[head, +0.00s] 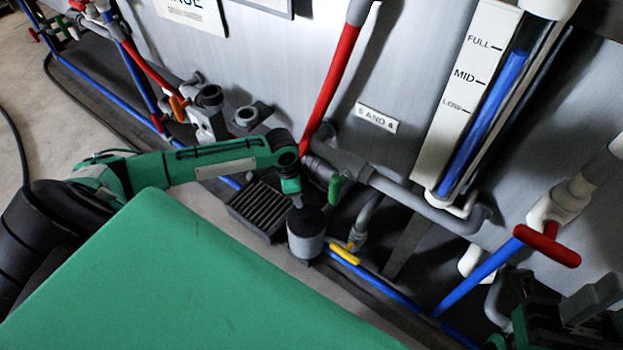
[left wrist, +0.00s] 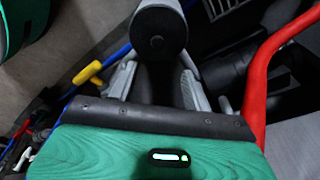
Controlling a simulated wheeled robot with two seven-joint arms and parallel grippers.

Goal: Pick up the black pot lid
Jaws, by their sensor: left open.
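The black pot lid (head: 305,219) sits on top of a small light grey pot (head: 305,246) beside the wall, near the middle of the head view. In the left wrist view the round dark lid (left wrist: 158,36) with a small knob shows at the top centre. My left gripper (head: 297,201) is right over the lid. In the left wrist view its two grey fingers (left wrist: 158,72) are spread apart, with the lid just past their tips. Contact cannot be told. Part of my right arm (head: 592,305) is at the lower right, with its jaws unclear.
A black slatted grate (head: 258,209) lies left of the pot. A yellow-handled valve (head: 345,254) stands close to its right. A green valve handle (head: 336,189), a red pipe (head: 330,90) and grey pipes (head: 400,190) run along the wall behind. A blue pipe (head: 385,285) runs along the floor.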

